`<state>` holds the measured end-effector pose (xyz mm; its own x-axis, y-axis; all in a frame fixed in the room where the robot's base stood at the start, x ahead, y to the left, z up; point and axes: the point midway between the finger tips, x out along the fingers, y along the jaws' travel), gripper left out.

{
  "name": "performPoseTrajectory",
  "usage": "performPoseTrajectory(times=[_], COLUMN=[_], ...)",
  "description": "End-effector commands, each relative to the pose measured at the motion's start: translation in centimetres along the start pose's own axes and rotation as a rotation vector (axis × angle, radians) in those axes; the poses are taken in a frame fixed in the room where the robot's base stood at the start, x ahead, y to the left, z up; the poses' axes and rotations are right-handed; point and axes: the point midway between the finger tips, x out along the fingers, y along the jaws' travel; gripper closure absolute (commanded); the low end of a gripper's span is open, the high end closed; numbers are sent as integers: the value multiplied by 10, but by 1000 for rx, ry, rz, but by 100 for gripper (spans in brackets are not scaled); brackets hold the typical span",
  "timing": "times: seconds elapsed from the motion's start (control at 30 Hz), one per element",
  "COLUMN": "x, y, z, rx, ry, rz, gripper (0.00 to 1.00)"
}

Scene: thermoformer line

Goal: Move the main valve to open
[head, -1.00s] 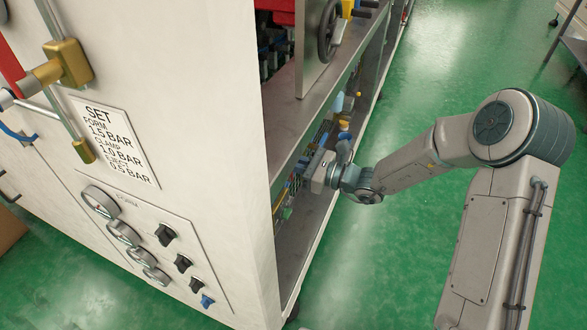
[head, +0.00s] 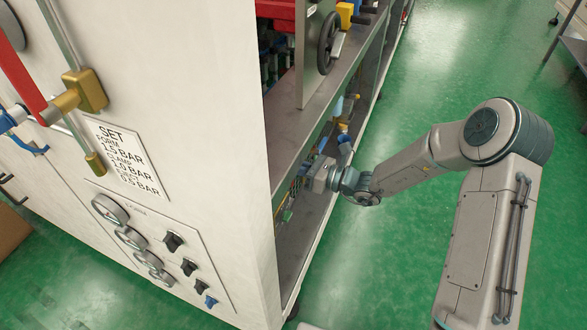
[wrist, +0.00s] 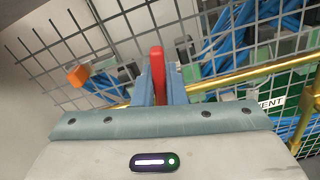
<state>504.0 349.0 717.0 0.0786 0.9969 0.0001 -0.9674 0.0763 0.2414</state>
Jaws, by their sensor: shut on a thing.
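My gripper (head: 318,178) reaches into the lower bay on the right side of the cream machine. In the wrist view its two blue-grey fingers (wrist: 158,88) are closed around a red lever (wrist: 157,66), which stands upright between them. The lever's base is hidden behind the fingers and palm. A brass pipe (wrist: 240,77) runs beside it, and a green sign (wrist: 284,100) ending in "ENT" is partly covered. No label readable here names the held lever as the main valve. Another red lever (head: 22,82) sits by a brass fitting on the machine's front.
A wire grid (wrist: 115,45) with blue hoses stands behind the fingers. An orange block (wrist: 78,75) is to the left. A shelf (head: 322,95) lies above my gripper, with a black handwheel (head: 327,43) over it. The green floor (head: 440,65) beyond my arm is clear.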

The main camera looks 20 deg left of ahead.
Motion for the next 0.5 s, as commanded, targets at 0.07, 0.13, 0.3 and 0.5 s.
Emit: performPoseTrajectory(times=[0.07, 0.13, 0.3, 0.5], x=[-2, -1, -1, -1], y=[-2, -4, -5, -5], z=[2, 1, -1, -1], rx=[39, 61, 74, 76], ry=[3, 3, 3, 2], rz=[-4, -4, -3, -3], gripper=[100, 100, 100, 100])
